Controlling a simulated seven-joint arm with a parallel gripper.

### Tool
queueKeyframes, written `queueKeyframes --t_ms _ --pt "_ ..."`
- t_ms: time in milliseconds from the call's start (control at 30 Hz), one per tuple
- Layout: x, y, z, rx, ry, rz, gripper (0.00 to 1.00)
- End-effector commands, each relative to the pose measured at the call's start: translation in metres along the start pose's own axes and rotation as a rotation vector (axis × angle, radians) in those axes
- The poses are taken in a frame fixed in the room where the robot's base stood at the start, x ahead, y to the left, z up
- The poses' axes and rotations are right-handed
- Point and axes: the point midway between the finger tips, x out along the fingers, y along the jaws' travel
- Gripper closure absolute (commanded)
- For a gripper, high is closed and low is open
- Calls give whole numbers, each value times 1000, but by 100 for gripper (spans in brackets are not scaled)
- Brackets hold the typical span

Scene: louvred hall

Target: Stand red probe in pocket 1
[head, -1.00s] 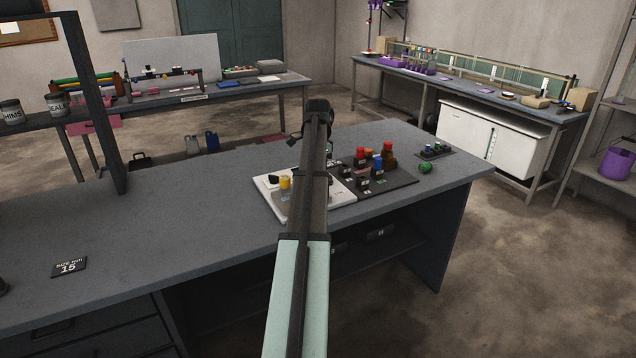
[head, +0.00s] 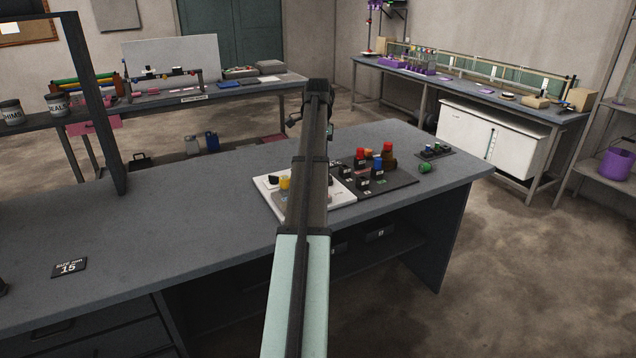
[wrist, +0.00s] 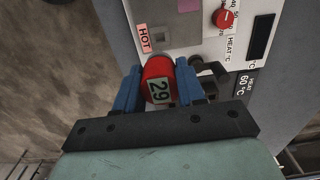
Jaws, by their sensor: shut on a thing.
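In the wrist view my gripper (wrist: 159,68) has its blue fingers closed on either side of the red probe (wrist: 157,68). The probe's red end faces the camera and carries a pale label reading 29. Its lower part is hidden. Beyond it is a white apparatus (wrist: 180,35) with a pink HOT label and a red HEAT knob. A dark fitting (wrist: 210,80) lies just right of the probe; I cannot make out a pocket number. In the head view my arm hides the gripper and the probe, and covers part of the white apparatus (head: 338,197).
A dark board (head: 400,187) with several black blocks and coloured caps lies right of the white apparatus. A green-capped item (head: 427,168) and a small rack (head: 434,154) are farther right. The bench's left part (head: 170,230) is mostly clear.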

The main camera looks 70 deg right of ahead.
Motion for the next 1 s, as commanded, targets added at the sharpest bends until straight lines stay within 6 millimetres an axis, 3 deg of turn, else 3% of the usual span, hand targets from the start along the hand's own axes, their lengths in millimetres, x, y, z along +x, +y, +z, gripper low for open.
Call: queueKeyframes --t_ms 167,267,600,800,1000 --pt "2 6 -12 16 -1 2 100" --pt "5 8 -35 42 -5 9 100" --pt "-4 -60 -139 86 -17 25 100" --pt "-12 -95 -166 59 -11 15 100" --pt "-15 -106 -174 19 -2 3 100"
